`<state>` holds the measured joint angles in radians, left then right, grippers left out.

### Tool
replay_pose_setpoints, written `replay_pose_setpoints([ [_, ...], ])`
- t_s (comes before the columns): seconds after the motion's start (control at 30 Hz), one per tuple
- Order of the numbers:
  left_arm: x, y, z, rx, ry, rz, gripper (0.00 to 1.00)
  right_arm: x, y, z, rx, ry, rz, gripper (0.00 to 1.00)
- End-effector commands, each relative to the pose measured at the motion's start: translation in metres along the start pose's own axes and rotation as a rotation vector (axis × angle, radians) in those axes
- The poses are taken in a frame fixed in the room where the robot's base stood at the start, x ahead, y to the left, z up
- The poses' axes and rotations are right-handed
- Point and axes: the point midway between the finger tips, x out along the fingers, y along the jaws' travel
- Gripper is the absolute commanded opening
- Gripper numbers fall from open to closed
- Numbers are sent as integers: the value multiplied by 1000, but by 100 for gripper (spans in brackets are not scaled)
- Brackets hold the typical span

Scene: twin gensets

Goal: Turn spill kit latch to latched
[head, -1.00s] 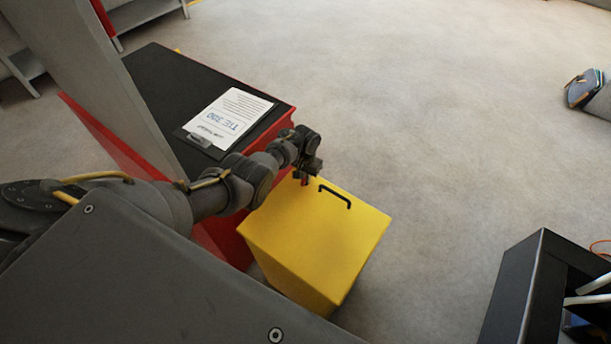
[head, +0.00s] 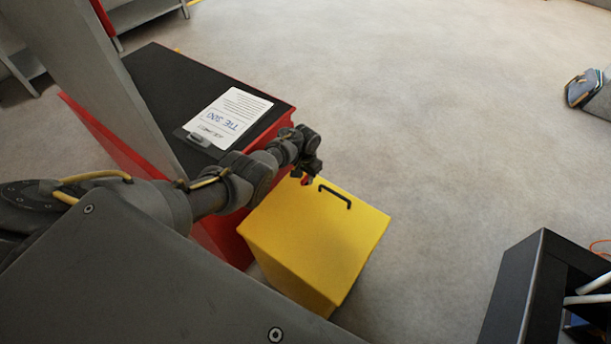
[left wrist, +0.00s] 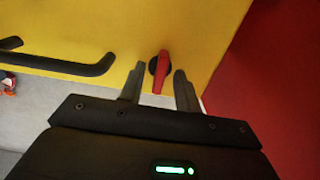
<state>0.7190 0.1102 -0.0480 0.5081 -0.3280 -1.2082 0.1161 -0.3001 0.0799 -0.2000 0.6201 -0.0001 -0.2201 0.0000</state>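The spill kit is a yellow box (head: 320,240) on the floor with a black handle (head: 336,196) on its top. Its latch is a red lever (left wrist: 161,72) on a dark round base, seen in the left wrist view on the yellow surface. My left gripper (left wrist: 158,88) is open, with one finger on each side of the red lever. A gap shows between each finger and the lever. In the head view the left gripper (head: 307,178) is over the box's far left corner, with a bit of red under it. My right gripper is not in view.
A red cabinet (head: 218,232) with a dark top stands close on the left of the box, bearing a clipboard (head: 228,117). A dark open-topped case (head: 515,290) with cables is at the lower right. Grey floor (head: 420,140) beyond is clear.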

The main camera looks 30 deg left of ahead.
Motion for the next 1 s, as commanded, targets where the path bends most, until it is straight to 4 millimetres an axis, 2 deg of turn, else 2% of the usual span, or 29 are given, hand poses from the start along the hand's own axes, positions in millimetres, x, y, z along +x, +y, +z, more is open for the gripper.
replay_pose_setpoints([
  [0.27,-4,0,0,-1,0,0,33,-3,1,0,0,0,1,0],
  [0.37,-17,0,0,-1,1,1,33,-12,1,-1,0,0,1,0],
  [0.53,-51,0,-1,-1,3,1,33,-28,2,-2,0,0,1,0],
  [0.7,-82,0,0,-1,2,0,33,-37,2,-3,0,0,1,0],
  [0.83,-98,0,-1,-1,2,1,33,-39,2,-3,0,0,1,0],
  [1.0,-107,0,0,0,0,1,33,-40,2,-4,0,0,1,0],
])
